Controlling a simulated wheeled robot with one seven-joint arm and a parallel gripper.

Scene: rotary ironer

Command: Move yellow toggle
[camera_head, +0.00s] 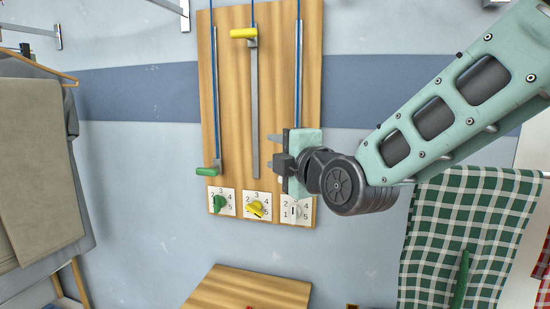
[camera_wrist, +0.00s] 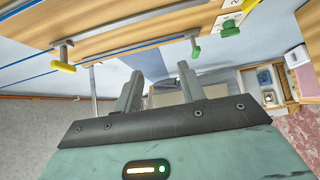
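A yellow toggle handle (camera_head: 244,33) sits at the top of the middle vertical slot (camera_head: 254,110) on a wooden board (camera_head: 232,120). It also shows at the left of the wrist view (camera_wrist: 62,67). A yellow dial knob (camera_head: 256,209) is on the numbered plate below that slot. My gripper (camera_head: 272,152) is in front of the board's right side, below and to the right of the yellow handle, apart from it. Its two fingers are spread with nothing between them, as the wrist view shows (camera_wrist: 160,72). It hides part of the right slot.
A green handle (camera_head: 208,170) sits low on the left slot, above a green knob (camera_head: 220,203). A white knob (camera_head: 294,211) is at right. Clothes (camera_head: 35,160) hang at left, a checked green cloth (camera_head: 465,235) at right. A wooden surface (camera_head: 245,290) lies below.

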